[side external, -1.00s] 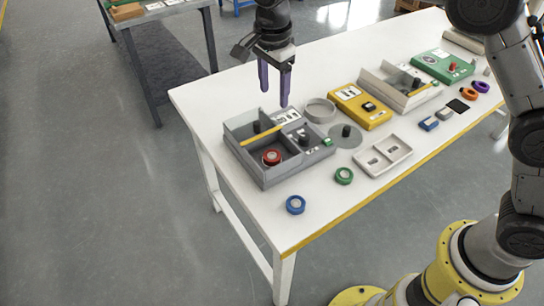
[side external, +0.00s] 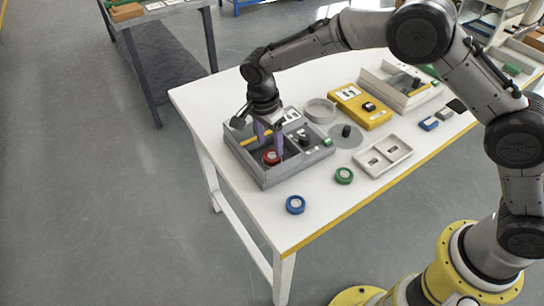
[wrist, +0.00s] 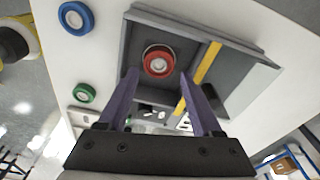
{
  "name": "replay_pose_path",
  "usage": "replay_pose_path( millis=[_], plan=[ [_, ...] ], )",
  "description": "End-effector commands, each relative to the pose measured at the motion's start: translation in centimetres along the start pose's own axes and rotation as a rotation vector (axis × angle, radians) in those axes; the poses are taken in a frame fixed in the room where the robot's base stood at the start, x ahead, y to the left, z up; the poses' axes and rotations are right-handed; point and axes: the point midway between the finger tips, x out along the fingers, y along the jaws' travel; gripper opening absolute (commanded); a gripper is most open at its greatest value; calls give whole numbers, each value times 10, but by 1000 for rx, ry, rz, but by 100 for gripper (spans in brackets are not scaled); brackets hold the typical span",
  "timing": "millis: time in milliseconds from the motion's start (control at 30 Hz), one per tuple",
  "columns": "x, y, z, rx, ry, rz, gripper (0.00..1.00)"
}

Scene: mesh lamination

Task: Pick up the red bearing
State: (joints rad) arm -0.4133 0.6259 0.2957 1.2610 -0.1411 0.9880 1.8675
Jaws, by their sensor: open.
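The red bearing (side external: 271,158) is a red ring with a pale centre, lying inside a compartment of the grey tray (side external: 266,179). In the wrist view the red bearing (wrist: 158,61) lies ahead of the fingertips, between their lines. My gripper (side external: 269,146) has purple fingers and points down over that compartment, close to the bearing. In the wrist view my gripper (wrist: 162,80) is open, with nothing between its fingers. The fingers partly cover the tray's inside in the side view.
A yellow bar (wrist: 208,62) lies across the tray beside the bearing's compartment. A blue bearing (side external: 295,204) and a green bearing (side external: 343,175) lie on the white table (side external: 232,199). A white two-part tray (side external: 384,155) and a yellow box (side external: 361,107) stand to the right.

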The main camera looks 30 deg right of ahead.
Motion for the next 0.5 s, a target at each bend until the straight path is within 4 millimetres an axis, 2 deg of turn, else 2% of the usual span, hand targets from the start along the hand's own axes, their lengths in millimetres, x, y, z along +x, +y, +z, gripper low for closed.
replay_pose_path(
  millis=[200,333,500],
  plan=[
    [33,2,-1,0,2,5,66],
    [42,2,-1,0,1,2,66],
    [43,2,-1,0,1,1,66]
  ],
)
